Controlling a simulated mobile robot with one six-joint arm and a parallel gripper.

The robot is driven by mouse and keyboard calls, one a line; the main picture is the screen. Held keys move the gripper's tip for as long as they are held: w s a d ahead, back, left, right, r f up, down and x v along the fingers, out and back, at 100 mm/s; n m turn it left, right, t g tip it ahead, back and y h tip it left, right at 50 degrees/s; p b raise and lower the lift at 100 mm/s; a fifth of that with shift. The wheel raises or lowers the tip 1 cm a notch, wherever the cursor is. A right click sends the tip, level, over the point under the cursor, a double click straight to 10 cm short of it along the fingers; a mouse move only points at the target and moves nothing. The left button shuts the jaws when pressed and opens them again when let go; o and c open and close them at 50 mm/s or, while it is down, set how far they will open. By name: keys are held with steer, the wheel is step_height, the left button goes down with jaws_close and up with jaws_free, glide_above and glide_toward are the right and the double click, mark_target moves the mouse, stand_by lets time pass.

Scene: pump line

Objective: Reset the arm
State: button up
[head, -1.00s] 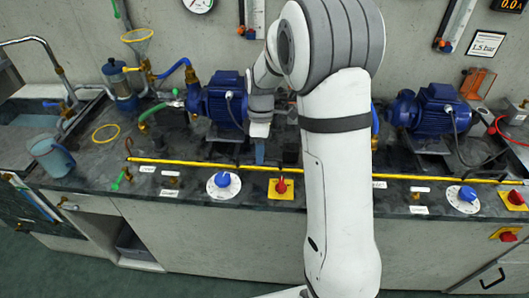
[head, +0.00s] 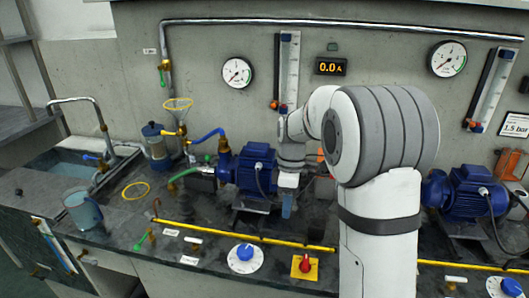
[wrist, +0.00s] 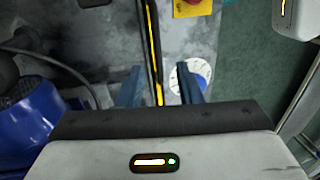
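My arm rises at the right of centre in the head view and bends down to my gripper (head: 287,208), which hangs over the bench beside the left blue pump (head: 250,168). In the wrist view the two blue fingers of my gripper (wrist: 158,85) stand apart with nothing held between them. The yellow rail (wrist: 153,50) on the bench shows beyond and between the fingers. Part of my arm hides the bench between the two pumps.
The right blue pump (head: 466,195) stands past my arm. A blue dial (head: 245,252) and a red switch (head: 304,263) sit at the front edge. A grey-blue jug (head: 83,211) and a sink (head: 78,164) are at left. Gauges (head: 237,73) hang on the wall.

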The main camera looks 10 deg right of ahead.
steer(key=s+d+r+m+t+p, duration=0.1)
steer(key=s+r+m+t+p, duration=0.1)
steer(key=s+r+m, duration=0.2)
steer(key=s+d+r+m+t+p, duration=0.1)
steer(key=s+r+m, duration=0.3)
steer(key=s+m, duration=0.6)
steer(key=s+t, duration=0.1)
steer(key=s, duration=0.7)
steer(key=shift+s+t+h+p, duration=0.25)
steer(key=shift+t+h+p, duration=0.05)
steer(key=shift+p, duration=0.1)
